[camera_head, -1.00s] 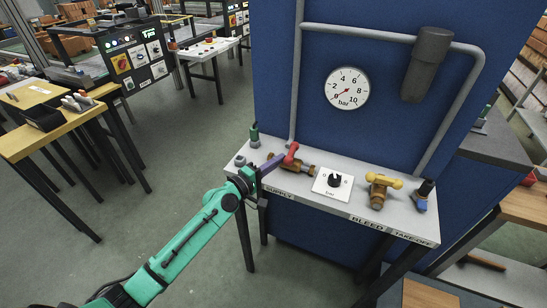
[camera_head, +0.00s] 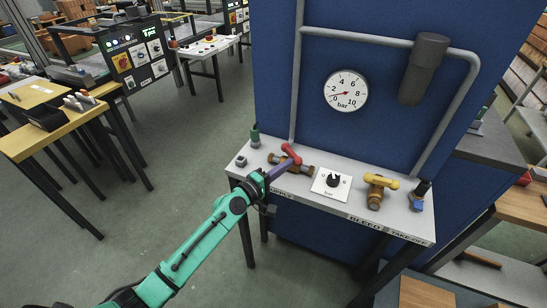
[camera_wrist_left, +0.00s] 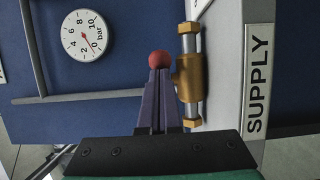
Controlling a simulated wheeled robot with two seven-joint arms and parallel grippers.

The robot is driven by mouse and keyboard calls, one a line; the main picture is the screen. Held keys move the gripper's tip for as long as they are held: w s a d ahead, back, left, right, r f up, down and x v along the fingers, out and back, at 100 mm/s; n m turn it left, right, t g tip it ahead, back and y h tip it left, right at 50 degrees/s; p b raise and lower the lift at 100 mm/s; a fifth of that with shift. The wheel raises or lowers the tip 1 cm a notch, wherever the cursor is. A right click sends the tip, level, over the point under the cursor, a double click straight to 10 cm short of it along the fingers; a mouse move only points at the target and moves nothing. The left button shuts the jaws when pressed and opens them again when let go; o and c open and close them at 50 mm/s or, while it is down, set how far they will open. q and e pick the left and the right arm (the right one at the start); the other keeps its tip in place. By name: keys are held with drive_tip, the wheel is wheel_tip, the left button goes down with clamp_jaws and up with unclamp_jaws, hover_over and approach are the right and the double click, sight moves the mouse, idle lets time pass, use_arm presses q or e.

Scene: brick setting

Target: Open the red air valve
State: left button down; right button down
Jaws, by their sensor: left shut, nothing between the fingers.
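The red valve lever (camera_head: 291,153) sits on a brass valve body (camera_head: 305,169) at the left part of the grey bench, above the SUPPLY label (camera_head: 284,194). In the left wrist view the red lever's rounded end (camera_wrist_left: 159,57) shows just beyond my fingertips, beside the brass body (camera_wrist_left: 187,78). My left gripper (camera_head: 292,164) is shut and empty. Its purple fingers reach in from the left and their tips are at the red lever, seemingly touching it. They cover part of the lever and of the label. My right gripper is not in view.
A dial (camera_head: 335,181) on a white plate, a yellow-handled BLEED valve (camera_head: 380,182) and a blue takeoff fitting (camera_head: 417,200) stand to the right. A pressure gauge (camera_head: 346,91), its needle low, and grey pipes are on the blue panel (camera_head: 400,125) behind.

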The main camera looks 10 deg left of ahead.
use_arm(q)
drive_tip(key=shift+d, duration=1)
drive_tip(key=shift+w+d+r, duration=0.1)
drive_tip(key=shift+d, duration=0.35)
drive_tip(key=shift+w+d+r+p, duration=0.1)
drive_tip(key=shift+w+d+p, duration=0.35)
drive_tip(key=shift+p, duration=0.7)
drive_tip(key=shift+s+d+t+y, duration=0.2)
drive_tip(key=shift+t+y, duration=0.1)
drive_tip(key=shift+y, duration=0.1)
drive_tip(key=shift+w+d+n+t+y+p, duration=0.1)
drive_tip(key=shift+d+n+t+y+p, duration=0.1)
drive_tip(key=shift+n+t+y+p, duration=0.35)
drive_tip(key=shift+r, duration=0.1)
drive_tip(key=shift+a, duration=0.1)
